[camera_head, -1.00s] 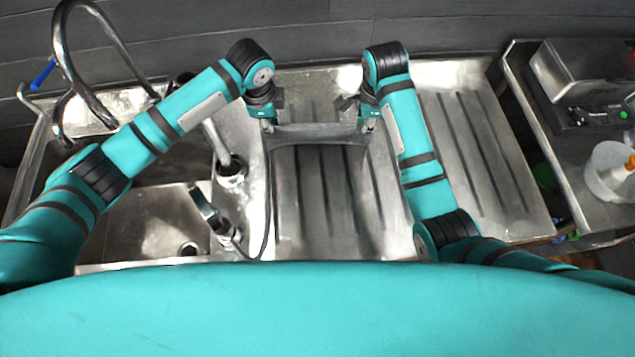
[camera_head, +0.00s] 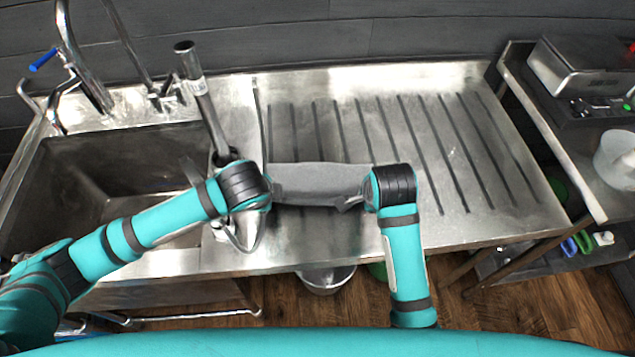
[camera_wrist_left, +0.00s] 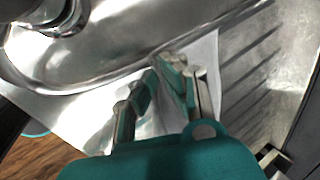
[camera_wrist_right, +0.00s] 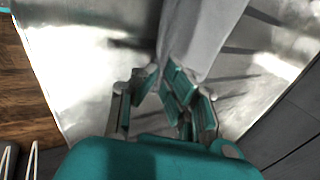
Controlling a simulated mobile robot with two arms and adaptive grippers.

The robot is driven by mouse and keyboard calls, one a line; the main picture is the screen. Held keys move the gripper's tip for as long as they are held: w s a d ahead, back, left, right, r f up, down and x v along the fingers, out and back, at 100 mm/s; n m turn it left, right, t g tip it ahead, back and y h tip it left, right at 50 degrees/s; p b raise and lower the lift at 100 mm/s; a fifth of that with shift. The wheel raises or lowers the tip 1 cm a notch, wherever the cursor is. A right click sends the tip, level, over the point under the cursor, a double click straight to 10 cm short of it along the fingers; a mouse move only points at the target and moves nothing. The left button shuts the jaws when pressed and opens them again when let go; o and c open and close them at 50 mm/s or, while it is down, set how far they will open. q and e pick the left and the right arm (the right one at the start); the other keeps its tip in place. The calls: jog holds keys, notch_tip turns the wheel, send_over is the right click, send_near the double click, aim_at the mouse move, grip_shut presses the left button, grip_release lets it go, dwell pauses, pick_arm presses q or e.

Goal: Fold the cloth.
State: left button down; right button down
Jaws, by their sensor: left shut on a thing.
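The grey cloth (camera_head: 318,182) is a band stretched left to right between my two wrists, over the front part of the grooved steel drainboard. Its lower right edge sags in a small flap. My left gripper (camera_wrist_left: 158,72) is shut on the cloth's left end; pale cloth shows beside its fingers in the left wrist view (camera_wrist_left: 208,58). My right gripper (camera_wrist_right: 162,72) is at the right end. The cloth runs up from its fingertips in the right wrist view (camera_wrist_right: 195,35), but its grip is unclear. My wrists hide both sets of fingertips in the head view.
The grooved drainboard (camera_head: 440,130) is clear behind and right of the cloth. A sink basin (camera_head: 75,180) with taps lies left, and an upright steel pipe (camera_head: 203,100) stands beside it. A side table (camera_head: 570,135) stands right. A metal bowl (camera_head: 325,278) is below the front edge.

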jog(key=shift+w, duration=0.1)
pick_arm(q)
jog(key=c, duration=1.2)
grip_release()
pick_arm(e)
jog(key=c, duration=1.2)
grip_release()
